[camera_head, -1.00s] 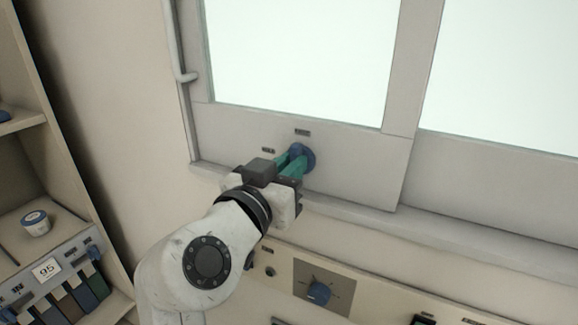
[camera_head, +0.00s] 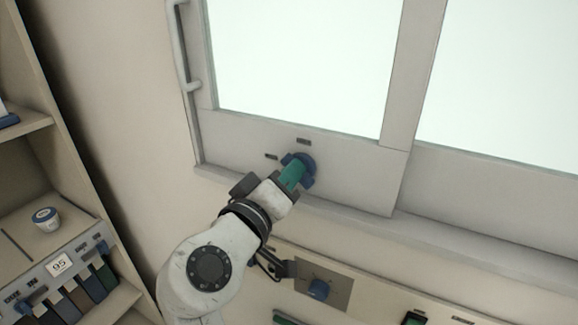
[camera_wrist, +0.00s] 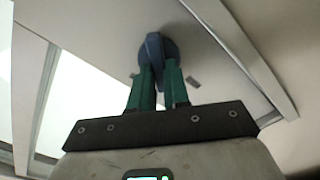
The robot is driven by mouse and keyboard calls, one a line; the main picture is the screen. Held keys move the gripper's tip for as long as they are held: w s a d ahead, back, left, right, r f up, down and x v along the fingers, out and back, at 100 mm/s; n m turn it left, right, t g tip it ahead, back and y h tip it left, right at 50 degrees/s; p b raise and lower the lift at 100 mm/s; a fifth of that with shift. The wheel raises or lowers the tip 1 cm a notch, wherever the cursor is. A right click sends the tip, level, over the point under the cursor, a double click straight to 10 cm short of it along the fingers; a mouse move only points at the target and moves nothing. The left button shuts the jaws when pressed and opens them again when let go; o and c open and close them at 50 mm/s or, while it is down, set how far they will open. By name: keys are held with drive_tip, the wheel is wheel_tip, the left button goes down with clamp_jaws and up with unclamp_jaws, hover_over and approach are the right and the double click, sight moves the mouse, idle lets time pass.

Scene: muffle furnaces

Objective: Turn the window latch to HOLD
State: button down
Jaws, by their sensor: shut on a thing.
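The window latch (camera_head: 306,163) is a blue round knob with a raised bar, set on the pale panel below the window (camera_head: 300,60). My gripper (camera_head: 293,174) has green fingers and reaches the latch from the lower left. In the wrist view the latch (camera_wrist: 155,48) shows at the top, its bar between the two green fingertips (camera_wrist: 158,76), which are shut on it. Two small dark labels lie near the latch, one above it (camera_head: 304,141) and one to its left (camera_head: 271,157); their words are too small to read.
A shelf unit with a small white jar (camera_head: 46,219) and a "95" card (camera_head: 59,263) stands at the left. A white handle (camera_head: 183,60) is on the window's left edge.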

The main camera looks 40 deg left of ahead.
drive_tip(key=shift+a+f+n+p, duration=0.1)
drive_tip(key=shift+n+p, duration=1.15)
drive_tip(key=shift+n, duration=0.7)
drive_tip(key=shift+f+n+p, duration=0.1)
drive_tip(key=shift+n+p, duration=1.1)
drive_tip(key=shift+n, duration=0.75)
drive_tip(key=c, duration=1.1)
unclamp_jaws()
drive_tip(key=shift+s, duration=0.1)
drive_tip(key=b+v, duration=0.2)
drive_tip(key=v, duration=0.8)
drive_tip(key=shift+s, duration=0.35)
